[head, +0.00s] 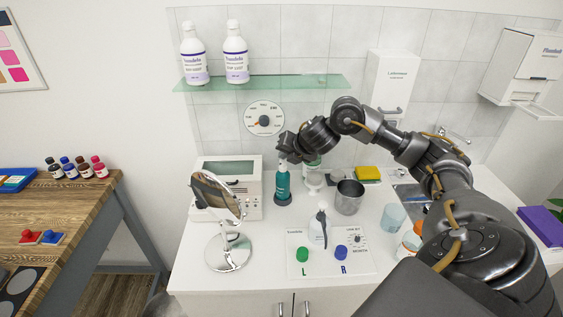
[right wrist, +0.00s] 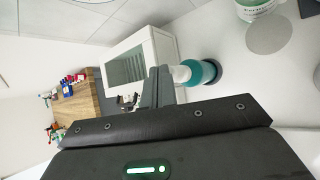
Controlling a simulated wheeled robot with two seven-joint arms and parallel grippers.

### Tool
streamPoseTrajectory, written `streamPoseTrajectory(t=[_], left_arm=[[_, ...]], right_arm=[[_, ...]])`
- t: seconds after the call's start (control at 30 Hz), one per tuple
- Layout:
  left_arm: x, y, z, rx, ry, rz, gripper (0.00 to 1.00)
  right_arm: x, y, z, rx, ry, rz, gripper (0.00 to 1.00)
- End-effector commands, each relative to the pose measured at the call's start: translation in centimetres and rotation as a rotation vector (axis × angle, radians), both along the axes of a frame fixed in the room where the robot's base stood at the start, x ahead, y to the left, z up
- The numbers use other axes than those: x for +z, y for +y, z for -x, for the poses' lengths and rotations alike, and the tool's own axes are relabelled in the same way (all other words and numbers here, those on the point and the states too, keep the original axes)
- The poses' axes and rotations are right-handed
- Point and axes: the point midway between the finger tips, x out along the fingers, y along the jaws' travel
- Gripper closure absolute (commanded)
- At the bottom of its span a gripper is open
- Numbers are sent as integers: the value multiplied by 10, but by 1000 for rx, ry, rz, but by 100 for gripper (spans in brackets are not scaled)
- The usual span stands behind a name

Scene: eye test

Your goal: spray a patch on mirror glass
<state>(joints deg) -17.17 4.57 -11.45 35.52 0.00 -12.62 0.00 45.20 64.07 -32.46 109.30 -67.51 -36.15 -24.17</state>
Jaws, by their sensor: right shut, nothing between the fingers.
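A round tabletop mirror (head: 218,196) on a chrome stand is at the left of the white counter, its glass tilted. The bottle's top is partly hidden by the gripper. My left gripper is not in view.
The white box with a window (head: 241,178) stands behind the mirror. A glass shelf (head: 270,84) with two bottles hangs above.

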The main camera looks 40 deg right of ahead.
Motion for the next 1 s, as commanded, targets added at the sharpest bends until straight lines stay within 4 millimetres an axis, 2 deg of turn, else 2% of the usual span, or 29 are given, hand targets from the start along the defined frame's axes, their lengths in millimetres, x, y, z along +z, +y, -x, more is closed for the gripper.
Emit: streamPoseTrajectory(t=[0.2,0.63,1.0], left_arm=[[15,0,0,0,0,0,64],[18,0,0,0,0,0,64],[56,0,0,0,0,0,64]], right_arm=[[15,0,0,0,0,0,100],[19,0,0,0,-1,0,100],[57,0,0,0,-1,0,100]])
